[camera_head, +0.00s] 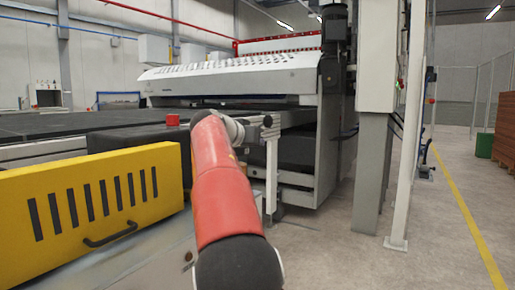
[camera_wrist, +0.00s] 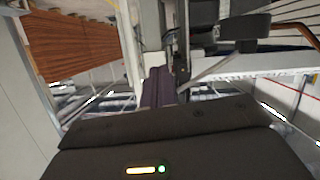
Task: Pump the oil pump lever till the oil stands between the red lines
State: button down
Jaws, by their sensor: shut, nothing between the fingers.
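I cannot make out the oil pump lever, the oil level or the red lines in either view. My red arm reaches forward through the middle of the head view, and its far end is hidden behind its own links. In the wrist view the dark housing of my gripper (camera_wrist: 160,135), with a small yellow and green light, fills the bottom. The gripper is shut with nothing in it. Its fingertips do not show clearly against the dark parts beyond. The wrist picture is upside down.
The white roller coater (camera_head: 235,75) stands ahead, with a dark conveyor (camera_head: 70,122) at left. A yellow slotted panel (camera_head: 95,205) with a handle is close at the left. A grey post (camera_head: 370,175) and a white post (camera_head: 405,150) stand right of my arm. Open floor (camera_head: 440,235) lies at right.

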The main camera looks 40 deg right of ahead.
jog(key=v, duration=0.8)
jog(key=shift+s, duration=0.2)
jog(key=shift+d, duration=0.1)
dwell(0.5)
